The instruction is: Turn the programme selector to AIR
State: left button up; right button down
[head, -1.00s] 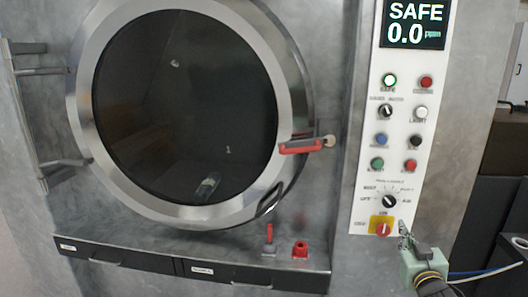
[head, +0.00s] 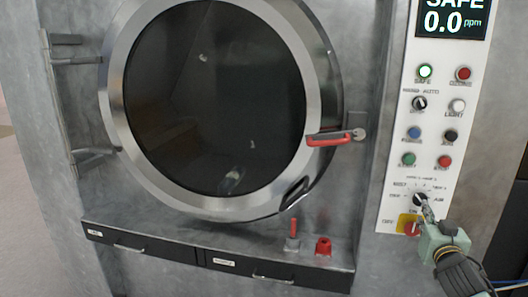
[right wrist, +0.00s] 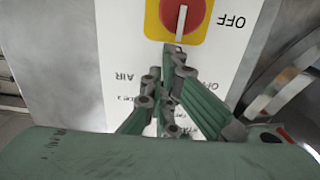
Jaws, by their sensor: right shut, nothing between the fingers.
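The programme selector (head: 419,199) is a black knob on the lower part of the white control panel, with AIR printed at its right. My right gripper (head: 428,213) is shut and empty, its fingertips at the lower right edge of the knob. I cannot tell whether they touch it. In the right wrist view, the shut green and grey fingers (right wrist: 166,92) cover the knob. The AIR label (right wrist: 124,77) shows upside down to their left. The knob's pointer direction is not clear. My left gripper is not in view.
The red OFF/ON switch on its yellow plate (right wrist: 181,17) sits close below the selector. Several buttons and a display (head: 452,18) reading 0.0 ppm are above. The round washer door (head: 215,100) with a red handle (head: 330,138) is left of the panel.

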jog(key=shift+d+r, duration=0.1)
jog(key=shift+r, duration=0.3)
jog(key=shift+w+r+p, duration=0.1)
jog(key=shift+r+p, duration=0.3)
jog(key=shift+r, duration=0.15)
jog(key=shift+a+f, duration=0.1)
jog(key=shift+a, duration=0.3)
dwell(0.4)
jog(key=shift+a+p, duration=0.35)
jog(key=shift+p, duration=0.15)
jog(key=shift+w+a+p, duration=0.15)
jog(key=shift+a+p, duration=0.15)
jog(key=shift+a, duration=0.3)
jog(key=shift+f, duration=0.2)
